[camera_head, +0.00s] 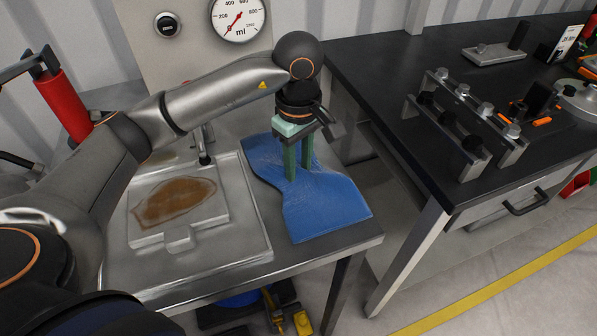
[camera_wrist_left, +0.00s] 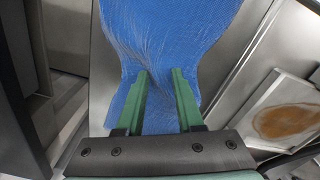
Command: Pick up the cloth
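The blue cloth (camera_head: 325,207) lies on the right part of the metal bench, its near corner reaching the bench edge. It narrows into a waist with creases around the fingers, and also shows in the left wrist view (camera_wrist_left: 165,28). My left gripper (camera_head: 298,174) points down onto the middle of the cloth. Its green fingers (camera_wrist_left: 161,73) stand apart with blue cloth visible between them, the tips at or very near the cloth. The cloth is not visibly lifted. My right gripper is in neither view.
Left of the cloth is a metal tray (camera_head: 255,240) with a plate bearing a brown stain (camera_head: 175,202). A dial gauge (camera_head: 238,16) is behind. A black-topped workbench (camera_head: 380,60) with metal fixtures stands to the right across a gap. A red cylinder (camera_head: 62,105) is at left.

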